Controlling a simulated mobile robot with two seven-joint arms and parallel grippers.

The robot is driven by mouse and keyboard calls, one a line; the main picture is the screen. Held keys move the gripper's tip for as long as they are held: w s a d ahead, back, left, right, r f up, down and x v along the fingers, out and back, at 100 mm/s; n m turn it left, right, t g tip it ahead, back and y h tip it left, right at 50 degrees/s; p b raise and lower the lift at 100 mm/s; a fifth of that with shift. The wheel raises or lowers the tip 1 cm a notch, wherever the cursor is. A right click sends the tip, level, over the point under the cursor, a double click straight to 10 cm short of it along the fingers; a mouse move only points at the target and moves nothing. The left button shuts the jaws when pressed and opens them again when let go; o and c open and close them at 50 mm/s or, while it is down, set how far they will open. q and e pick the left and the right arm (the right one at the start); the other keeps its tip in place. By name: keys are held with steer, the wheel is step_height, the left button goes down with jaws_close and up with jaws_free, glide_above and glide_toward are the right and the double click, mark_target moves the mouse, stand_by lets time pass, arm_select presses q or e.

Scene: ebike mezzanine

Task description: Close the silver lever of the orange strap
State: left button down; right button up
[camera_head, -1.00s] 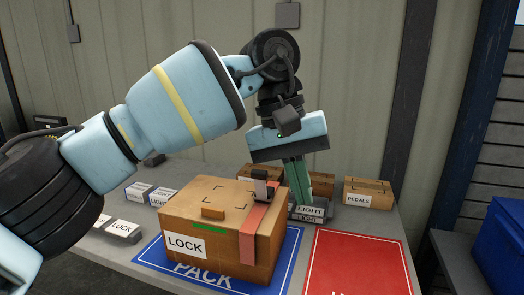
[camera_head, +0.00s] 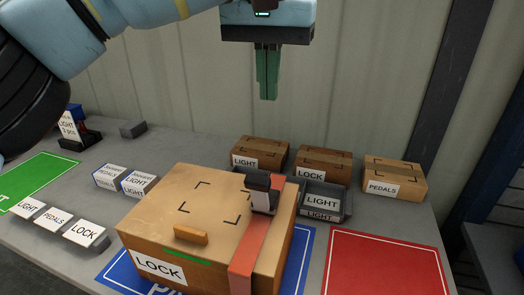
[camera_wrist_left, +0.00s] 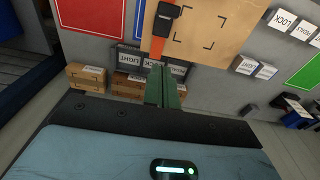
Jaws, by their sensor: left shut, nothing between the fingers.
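A cardboard box (camera_head: 185,210) labelled LOCK stands on the blue mat (camera_head: 298,262). The orange strap (camera_head: 248,252) runs over its right side, top and front. A dark buckle with the silver lever (camera_head: 260,182) sits on the strap near the box's rear top edge. The lever seems to stand up from the buckle; its exact angle is hard to tell. In the left wrist view the buckle (camera_wrist_left: 165,18) shows at the top. My left gripper (camera_head: 267,97) is shut and empty, its green fingers pointing down, above and behind the box, apart from the lever. My right gripper is not in view.
Small boxes labelled LIGHT (camera_head: 260,153), LOCK (camera_head: 323,162) and PEDALS (camera_head: 393,180) stand along the back. A grey bin (camera_head: 346,203) labelled LIGHT sits close behind the buckle. A red mat (camera_head: 385,265) lies bare at right. The air around my left gripper is clear.

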arm_select(q)
steer(key=f, duration=0.1)
glide_above(260, 195)
steer(key=w, duration=0.2)
steer(key=shift+w+d+f, duration=0.1)
steer(key=shift+f, duration=5)
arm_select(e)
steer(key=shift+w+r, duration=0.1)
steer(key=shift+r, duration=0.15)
arm_select(q)
steer(key=shift+f, duration=0.1)
